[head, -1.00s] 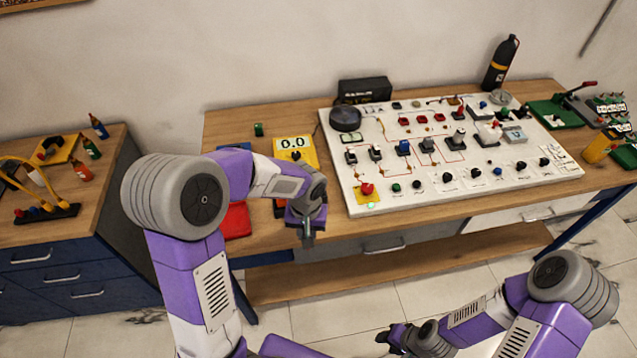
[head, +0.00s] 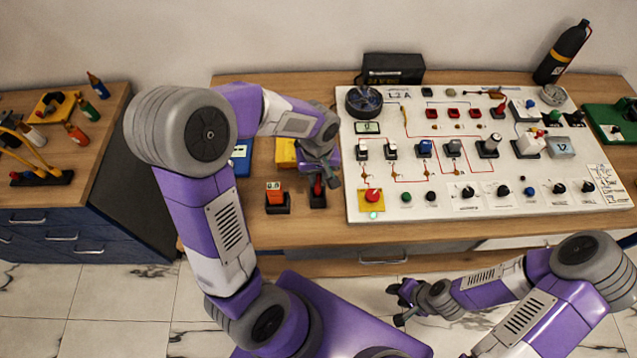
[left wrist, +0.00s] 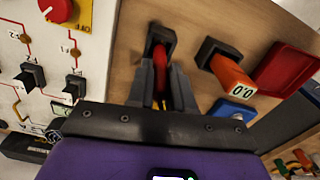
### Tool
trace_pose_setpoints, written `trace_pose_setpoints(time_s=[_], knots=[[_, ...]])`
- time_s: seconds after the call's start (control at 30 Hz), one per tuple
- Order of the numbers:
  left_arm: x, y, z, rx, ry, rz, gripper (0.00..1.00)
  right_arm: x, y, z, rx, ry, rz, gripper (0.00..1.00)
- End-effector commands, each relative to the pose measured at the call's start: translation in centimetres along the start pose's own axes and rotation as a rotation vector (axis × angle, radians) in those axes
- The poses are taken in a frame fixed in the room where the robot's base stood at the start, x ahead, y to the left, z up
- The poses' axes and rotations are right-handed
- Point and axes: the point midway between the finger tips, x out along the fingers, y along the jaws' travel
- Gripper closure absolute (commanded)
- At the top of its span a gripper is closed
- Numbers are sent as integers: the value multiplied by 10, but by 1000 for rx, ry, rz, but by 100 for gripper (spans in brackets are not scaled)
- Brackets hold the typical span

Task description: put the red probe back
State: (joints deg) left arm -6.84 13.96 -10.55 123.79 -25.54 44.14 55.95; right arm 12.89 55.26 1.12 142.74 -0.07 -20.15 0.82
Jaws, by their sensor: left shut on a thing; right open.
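The red probe (left wrist: 160,72) is between the fingers of my left gripper (left wrist: 162,92), which is shut on it. In the head view, my left gripper (head: 322,182) is over the table's front left part, with the red probe (head: 317,186) showing below it. A black holder (left wrist: 160,36) is at the probe's far end in the left wrist view; it also shows in the head view (head: 318,202). The probe meets the holder's opening, but I cannot tell how deep it sits. My right gripper (head: 400,304) is open and empty, in front of the table.
An orange meter (head: 274,188) stands in a black holder just left of the probe's holder. A yellow box (head: 286,153) and a blue item (head: 241,160) are behind.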

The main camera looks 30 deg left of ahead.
Motion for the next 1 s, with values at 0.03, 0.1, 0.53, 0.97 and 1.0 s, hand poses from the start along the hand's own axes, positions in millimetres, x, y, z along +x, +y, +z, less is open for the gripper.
trace_pose_setpoints(time_s=[0.03, 0.1, 0.53, 0.97, 1.0], knots=[[9, -1, 1, 0, -4, -4, 100, 2, 1, 0, 0, 1, 0, 57], [20, -1, 1, 0, -3, -4, 100, 4, 2, 0, 0, 1, 0, 57], [34, 0, 0, 1, 0, 0, 100, 6, 2, -1, 0, 1, 0, 57], [36, 0, 0, 2, -1, -1, 54, 8, 3, -1, 0, 1, 0, 57], [36, 0, 0, 1, -1, -1, 54, 8, 3, -1, 0, 1, 0, 57]])
